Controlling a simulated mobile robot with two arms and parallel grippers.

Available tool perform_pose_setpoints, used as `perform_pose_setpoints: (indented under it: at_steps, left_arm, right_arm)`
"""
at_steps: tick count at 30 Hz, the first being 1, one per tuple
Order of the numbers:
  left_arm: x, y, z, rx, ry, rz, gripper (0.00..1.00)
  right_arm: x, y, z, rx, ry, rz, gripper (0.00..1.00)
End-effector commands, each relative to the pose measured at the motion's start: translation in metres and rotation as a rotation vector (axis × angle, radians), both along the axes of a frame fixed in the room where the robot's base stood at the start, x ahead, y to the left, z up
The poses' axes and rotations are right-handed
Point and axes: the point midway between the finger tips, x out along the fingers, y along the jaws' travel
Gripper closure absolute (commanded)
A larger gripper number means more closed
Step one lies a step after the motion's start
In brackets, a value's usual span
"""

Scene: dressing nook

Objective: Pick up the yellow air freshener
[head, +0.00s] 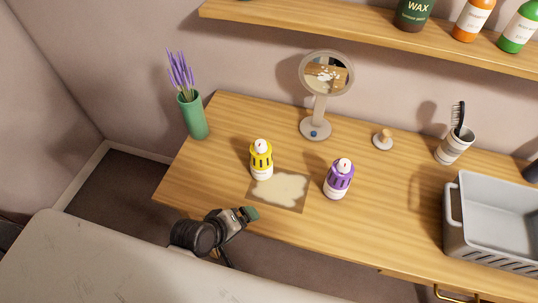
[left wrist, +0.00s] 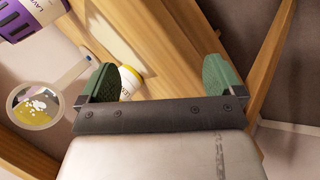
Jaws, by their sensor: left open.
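The yellow air freshener (head: 262,165) stands upright on the wooden table, left of a purple one (head: 337,184), with a white top. My left gripper (head: 248,213) is at the table's front edge, in front of the yellow air freshener and apart from it. In the left wrist view the green fingers (left wrist: 160,76) are spread with nothing between them. Part of the yellow air freshener (left wrist: 130,82) shows beyond the left finger, partly hidden by it and the gripper body. The purple one (left wrist: 28,14) is at the upper left there. My right gripper is not in view.
A round mirror (head: 317,128) stands behind, a green vase (head: 194,119) at left. A grey basket (head: 475,240) and brush cup (head: 453,147) are at right. A shelf (head: 380,38) hangs above.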

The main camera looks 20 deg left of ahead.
Motion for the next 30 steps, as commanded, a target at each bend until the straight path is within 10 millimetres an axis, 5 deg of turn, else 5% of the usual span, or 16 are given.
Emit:
perform_pose_setpoints:
  at_steps: [9,18,30]
  left_arm:
    - [0.047,-0.009,0.044,-0.712,0.011,0.588,0.05]
    - [0.083,0.013,0.078,-1.522,0.120,1.093,0.05]
    - [0.126,0.011,0.076,-1.691,0.153,1.171,0.05]
  right_arm:
    - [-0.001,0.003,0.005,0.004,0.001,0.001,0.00]
    - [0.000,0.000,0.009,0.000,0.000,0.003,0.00]
    - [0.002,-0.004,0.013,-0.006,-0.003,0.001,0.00]
